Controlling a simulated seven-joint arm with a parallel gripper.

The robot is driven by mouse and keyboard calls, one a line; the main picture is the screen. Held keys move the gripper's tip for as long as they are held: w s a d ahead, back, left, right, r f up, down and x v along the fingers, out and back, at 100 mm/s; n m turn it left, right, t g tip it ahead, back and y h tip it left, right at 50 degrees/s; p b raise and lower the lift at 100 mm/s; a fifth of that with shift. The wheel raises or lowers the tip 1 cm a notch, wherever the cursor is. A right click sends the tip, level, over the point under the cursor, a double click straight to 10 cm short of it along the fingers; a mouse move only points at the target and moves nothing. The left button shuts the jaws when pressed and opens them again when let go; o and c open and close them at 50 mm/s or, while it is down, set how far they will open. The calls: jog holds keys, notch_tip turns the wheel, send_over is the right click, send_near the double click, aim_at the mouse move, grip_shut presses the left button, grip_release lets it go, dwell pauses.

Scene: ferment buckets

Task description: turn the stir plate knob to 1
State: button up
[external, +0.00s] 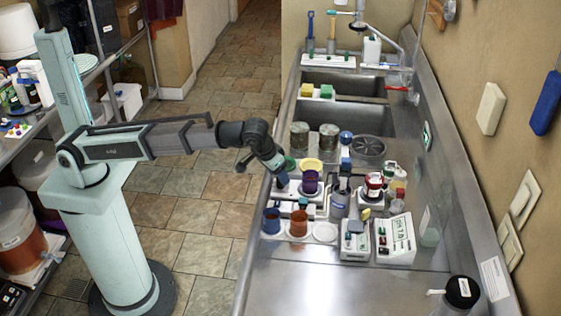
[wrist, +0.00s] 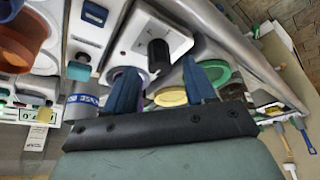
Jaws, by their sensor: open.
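In the wrist view, a black knob (wrist: 158,53) stands on the white, slanted panel (wrist: 135,32) of what looks like the stir plate. Its pointer and any numbers are too small to read. My gripper (wrist: 160,67) is open, with one blue finger on each side of the knob in the picture. I cannot tell whether either finger touches it. In the external view, my gripper (external: 281,180) reaches down at the left edge of the steel counter, beside the purple cup (external: 310,183). The knob cannot be made out there.
A yellow bowl (external: 311,165) and a green round item (external: 289,162) sit close behind my gripper. Blue (external: 271,222) and orange (external: 299,223) cups stand in front. Two white instruments, one here (external: 395,240), stand to the right. The counter's front (external: 320,285) is clear.

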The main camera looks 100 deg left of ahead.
jog(key=shift+x, duration=1.4)
grip_shut()
